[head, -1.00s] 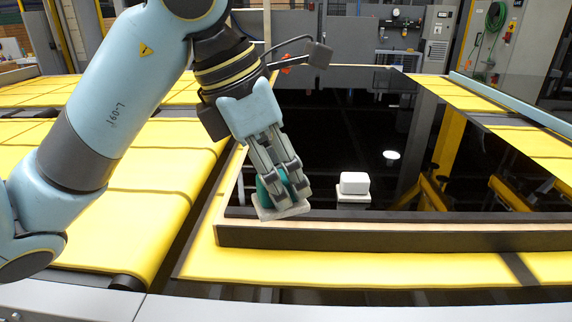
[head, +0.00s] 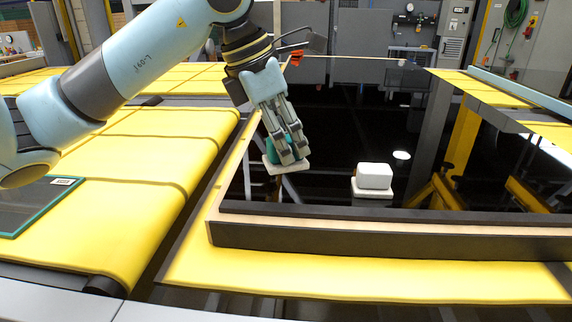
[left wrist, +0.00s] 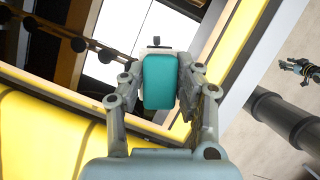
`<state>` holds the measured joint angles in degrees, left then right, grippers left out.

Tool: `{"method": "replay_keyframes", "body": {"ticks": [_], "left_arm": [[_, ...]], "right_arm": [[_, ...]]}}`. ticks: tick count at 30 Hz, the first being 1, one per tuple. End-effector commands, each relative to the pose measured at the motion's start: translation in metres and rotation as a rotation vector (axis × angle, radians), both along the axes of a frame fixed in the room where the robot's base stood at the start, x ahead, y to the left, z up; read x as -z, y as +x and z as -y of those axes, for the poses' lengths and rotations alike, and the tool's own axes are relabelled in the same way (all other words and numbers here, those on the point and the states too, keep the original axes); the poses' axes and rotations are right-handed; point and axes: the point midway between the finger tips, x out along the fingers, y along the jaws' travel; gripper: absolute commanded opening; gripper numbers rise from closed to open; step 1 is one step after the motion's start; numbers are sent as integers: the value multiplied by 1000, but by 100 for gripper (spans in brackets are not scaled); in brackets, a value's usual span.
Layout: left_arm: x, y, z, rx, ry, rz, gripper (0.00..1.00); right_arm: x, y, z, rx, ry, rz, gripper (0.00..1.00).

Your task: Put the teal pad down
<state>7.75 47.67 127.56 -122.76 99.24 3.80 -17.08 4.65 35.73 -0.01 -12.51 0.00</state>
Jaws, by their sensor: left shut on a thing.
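My left gripper (head: 294,160) is shut on the teal pad (head: 273,152), which has a pale base plate (head: 273,168) at its lower end. It holds the pad over the left part of the dark glass sheet (head: 320,120); whether the base touches the glass I cannot tell. In the left wrist view the teal pad (left wrist: 160,82) sits between the two fingers of the left gripper (left wrist: 165,85). A white pad (head: 375,175) on a pale base stands on the glass to the right, apart from the gripper.
A dark rail with a wooden edge (head: 380,238) runs along the near side of the glass. The glass around the white pad is clear.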

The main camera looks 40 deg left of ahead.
Motion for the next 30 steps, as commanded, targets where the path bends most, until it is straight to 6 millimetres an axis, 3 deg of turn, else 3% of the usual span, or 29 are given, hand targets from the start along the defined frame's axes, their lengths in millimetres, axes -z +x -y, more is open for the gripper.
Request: {"method": "replay_keyframes", "body": {"ticks": [5,14,26,27,30], "left_arm": [[10,12,-13,0,-1,0,0],[49,12,-13,1,-2,-1,0],[56,13,-14,2,0,1,0],[55,13,-14,1,0,1,36],[54,13,-14,1,0,1,49]], "right_arm": [[-4,-1,-2,1,2,-1,40],[-12,-2,-2,1,3,-5,40],[-7,-4,-2,1,3,-8,40],[-7,-4,-2,1,3,-8,40],[-8,-4,-2,1,3,-8,40]]}}
